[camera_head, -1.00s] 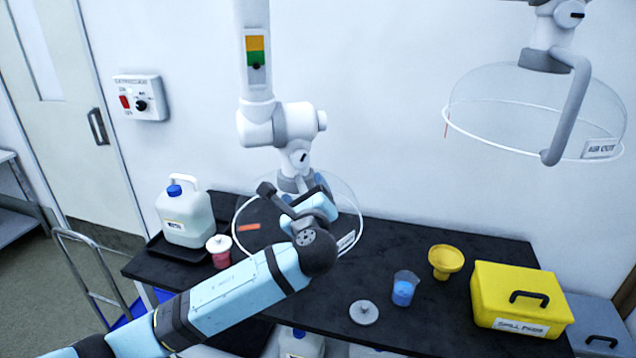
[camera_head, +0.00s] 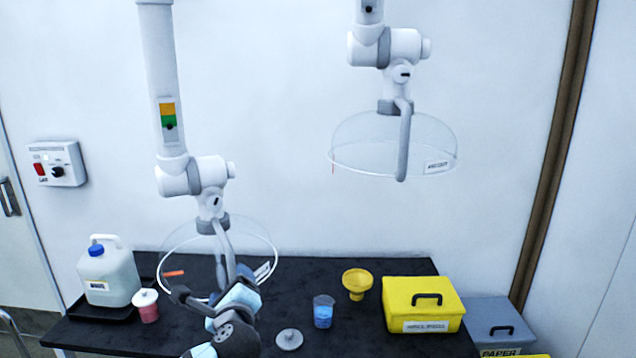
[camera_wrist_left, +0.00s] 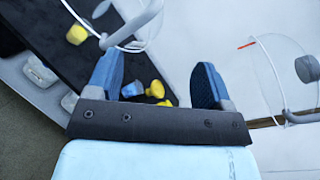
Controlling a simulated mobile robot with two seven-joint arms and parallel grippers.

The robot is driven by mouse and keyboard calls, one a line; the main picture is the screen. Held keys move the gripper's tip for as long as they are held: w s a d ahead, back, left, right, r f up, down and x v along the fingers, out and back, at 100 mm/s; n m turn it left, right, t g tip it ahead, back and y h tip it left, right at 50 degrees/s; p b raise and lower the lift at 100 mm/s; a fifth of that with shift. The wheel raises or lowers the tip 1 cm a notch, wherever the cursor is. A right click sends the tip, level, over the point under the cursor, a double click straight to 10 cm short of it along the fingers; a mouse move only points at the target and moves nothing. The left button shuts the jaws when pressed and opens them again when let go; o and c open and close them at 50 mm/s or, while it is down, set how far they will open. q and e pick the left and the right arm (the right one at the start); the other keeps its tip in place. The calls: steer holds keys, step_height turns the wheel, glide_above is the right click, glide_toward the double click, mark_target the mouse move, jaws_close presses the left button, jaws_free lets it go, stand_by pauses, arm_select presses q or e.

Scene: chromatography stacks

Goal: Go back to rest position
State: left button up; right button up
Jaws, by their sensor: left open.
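My left arm (camera_head: 236,333) shows at the bottom of the head view, in front of the lowered left hood (camera_head: 262,247). Its fingers are hard to make out there. In the left wrist view my left gripper (camera_wrist_left: 157,80) is open, with two blue fingers apart and nothing between them. A grey hood handle (camera_wrist_left: 135,25) and a white rim lie beyond the left finger; I cannot tell how far. My right gripper is in neither view.
The black bench (camera_head: 310,270) holds a white jug (camera_head: 108,280), a red lidded jar (camera_head: 146,306), a grey lid (camera_head: 289,339), a blue beaker (camera_head: 323,312), a yellow funnel (camera_head: 357,283) and a yellow box (camera_head: 423,300). A second hood (camera_head: 395,145) hangs higher, at the right.

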arm_select(q)
steer(key=s+d+f+n+g+h, duration=0.1)
steer(key=s+f+n+h, duration=0.2)
steer(key=f, duration=0.4)
steer(key=s+f+n+g+h, duration=0.1)
steer(key=s+f+n+g, duration=0.1)
steer(key=s+f, duration=0.4)
steer(key=s+d+f+n+g+h, duration=0.1)
steer(key=s+f+n+h, duration=0.2)
steer(key=f, duration=0.5)
steer(key=s+a+f+n, duration=0.1)
steer(key=s+f+n, duration=0.2)
steer(key=s, duration=0.3)
steer(key=s+a+f+n+g+p, duration=0.1)
steer(key=s+a+f+n, duration=0.1)
steer(key=s+f+n, duration=0.2)
steer(key=s+a+f+n+h, duration=0.1)
steer(key=s+n, duration=0.4)
steer(key=s, duration=0.5)
step_height(320, 180, down, 3)
steer(key=shift+a+r+n+p, duration=0.1)
steer(key=shift+a+n+p, duration=0.3)
steer(key=shift+a, duration=0.15)
